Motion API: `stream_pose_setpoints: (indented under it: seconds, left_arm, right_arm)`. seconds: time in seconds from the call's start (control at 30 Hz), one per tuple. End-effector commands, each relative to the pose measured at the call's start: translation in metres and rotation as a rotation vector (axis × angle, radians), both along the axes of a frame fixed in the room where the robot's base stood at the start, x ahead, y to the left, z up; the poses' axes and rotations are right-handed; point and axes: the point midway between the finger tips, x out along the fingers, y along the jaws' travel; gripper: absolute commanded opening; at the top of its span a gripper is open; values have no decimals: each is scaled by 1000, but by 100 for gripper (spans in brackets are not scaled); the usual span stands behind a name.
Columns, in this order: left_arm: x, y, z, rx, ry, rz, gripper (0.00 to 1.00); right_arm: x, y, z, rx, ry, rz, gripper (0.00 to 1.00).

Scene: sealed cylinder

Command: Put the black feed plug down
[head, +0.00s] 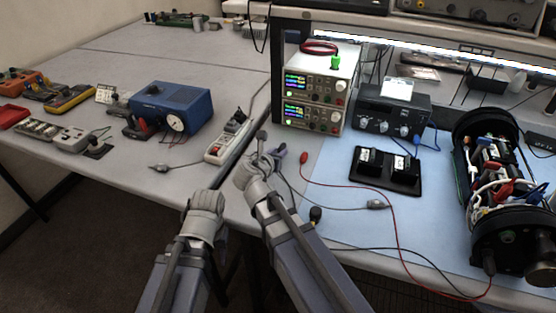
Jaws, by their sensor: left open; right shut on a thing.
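The black feed plug (261,135) shows as a small dark tip at the end of my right gripper (264,153). My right gripper is shut on it, and the jaws hide most of it. This gripper is just right of the power strip (228,142), near the seam between the grey table and the blue mat. I cannot tell its height above the surface. My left gripper (205,200) is open and empty at the grey table's front edge. A black lead (390,250) runs from behind my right arm toward the sealed cylinder (490,180), which stands open at the right.
A red plug (304,157) lies on the blue mat (345,225), its red lead running to the cylinder. A grey clip (376,204) and a black tray (386,174) are on the mat. Stacked instruments (318,90) stand behind. A blue box (170,106) stands left.

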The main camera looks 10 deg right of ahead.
Motion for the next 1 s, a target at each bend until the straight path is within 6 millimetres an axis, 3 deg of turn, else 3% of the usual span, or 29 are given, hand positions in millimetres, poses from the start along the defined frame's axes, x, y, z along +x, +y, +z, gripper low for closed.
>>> stream_pose_setpoints:
  seconds: [0.8, 0.83, 1.0]
  left_arm:
    - [0, 0, -15, 0, 0, 0, 50]
    - [0, 0, -15, 0, 0, 0, 50]
    - [0, 0, -15, 0, 0, 0, 50]
  right_arm:
    - [0, 0, -15, 0, 0, 0, 0]
    - [0, 0, -15, 0, 0, 0, 28]
    - [0, 0, -15, 0, 0, 0, 47]
